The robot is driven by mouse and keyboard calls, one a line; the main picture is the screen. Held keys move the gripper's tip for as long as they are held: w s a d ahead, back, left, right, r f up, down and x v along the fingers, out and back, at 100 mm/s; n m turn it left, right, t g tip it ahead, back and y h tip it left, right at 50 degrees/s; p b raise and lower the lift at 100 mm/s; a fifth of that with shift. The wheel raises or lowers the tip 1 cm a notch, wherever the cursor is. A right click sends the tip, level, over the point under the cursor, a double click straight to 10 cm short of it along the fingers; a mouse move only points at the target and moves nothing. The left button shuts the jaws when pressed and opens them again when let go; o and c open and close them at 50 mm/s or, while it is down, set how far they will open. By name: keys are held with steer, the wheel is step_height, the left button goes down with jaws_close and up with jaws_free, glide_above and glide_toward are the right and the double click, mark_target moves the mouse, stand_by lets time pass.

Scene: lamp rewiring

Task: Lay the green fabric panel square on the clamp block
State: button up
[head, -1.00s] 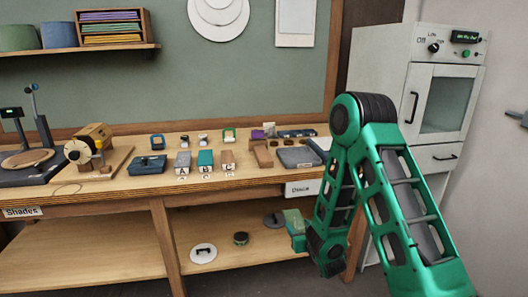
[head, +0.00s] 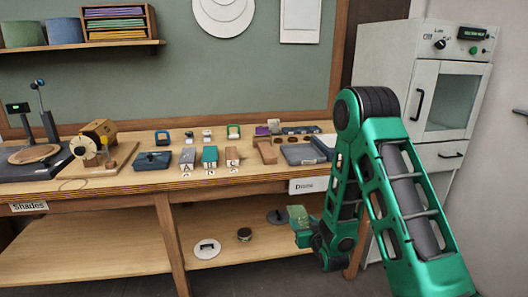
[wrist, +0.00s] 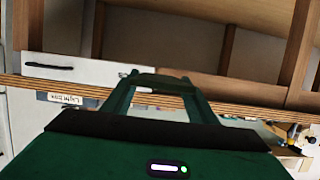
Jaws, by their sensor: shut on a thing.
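My gripper (head: 303,228) hangs low in front of the bench, below the bench top's front edge. It is shut on a small green piece (head: 296,213), likely the green fabric panel. In the wrist view, a dark green piece (wrist: 162,83) spans the space between the two fingers. Its outline is hard to make out there. The clamp block cannot be told for certain; a wooden block (head: 265,151) and a grey block (head: 301,154) stand at the right part of the bench top. My gripper is apart from both.
The wooden bench (head: 130,190) has a lower shelf (head: 90,250) with a white disc (head: 207,249) on it. Blocks marked with letters stand mid-bench, including a teal one (head: 210,155). A winding device (head: 95,145) is at left. A white cabinet (head: 440,90) stands at right.

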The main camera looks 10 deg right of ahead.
steer(key=v, duration=0.2)
steer(key=r+v, duration=0.1)
steer(key=v, duration=0.2)
steer(key=shift+s, duration=0.15)
steer(key=shift+r, duration=0.1)
steer(key=shift+a, duration=0.1)
